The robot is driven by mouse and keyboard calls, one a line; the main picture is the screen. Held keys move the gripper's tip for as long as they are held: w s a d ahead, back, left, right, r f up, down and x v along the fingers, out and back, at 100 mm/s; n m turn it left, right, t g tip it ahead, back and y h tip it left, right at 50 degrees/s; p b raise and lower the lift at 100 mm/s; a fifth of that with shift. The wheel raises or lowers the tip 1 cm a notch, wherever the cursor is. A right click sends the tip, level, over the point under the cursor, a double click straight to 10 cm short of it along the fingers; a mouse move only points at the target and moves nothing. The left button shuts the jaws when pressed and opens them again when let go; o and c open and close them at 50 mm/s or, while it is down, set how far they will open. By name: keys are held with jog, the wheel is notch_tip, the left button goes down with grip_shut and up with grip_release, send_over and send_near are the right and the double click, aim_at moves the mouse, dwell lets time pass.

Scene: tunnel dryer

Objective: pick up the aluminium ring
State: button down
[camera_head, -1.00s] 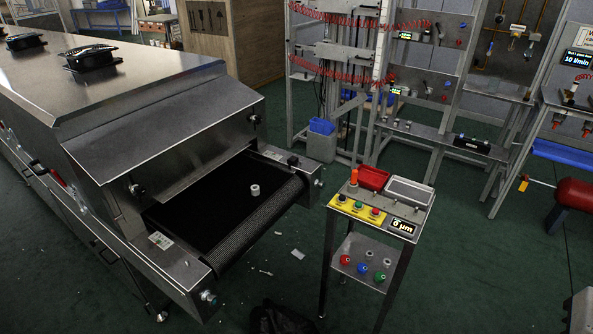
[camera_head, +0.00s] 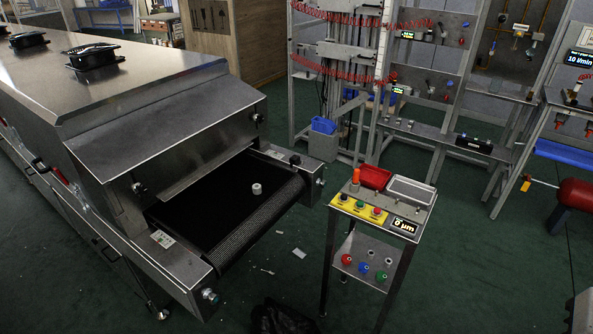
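A small pale grey ring (camera_head: 257,189), which looks like the aluminium ring, sits on the black conveyor belt (camera_head: 205,203) near the open outlet of the tunnel dryer (camera_head: 165,125). It appears to stand clear of the belt's side rails, with nothing touching it.
A small stand (camera_head: 380,210) with a red tray (camera_head: 375,177), a grey tray (camera_head: 411,190), buttons and a display is right of the belt end. Its lower shelf holds several coloured knobs.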

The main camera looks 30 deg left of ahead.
jog(key=c, duration=1.8)
grip_release()
jog(key=shift+c, duration=0.2)
jog(key=o, duration=1.1)
jog(key=shift+w+a, duration=0.1)
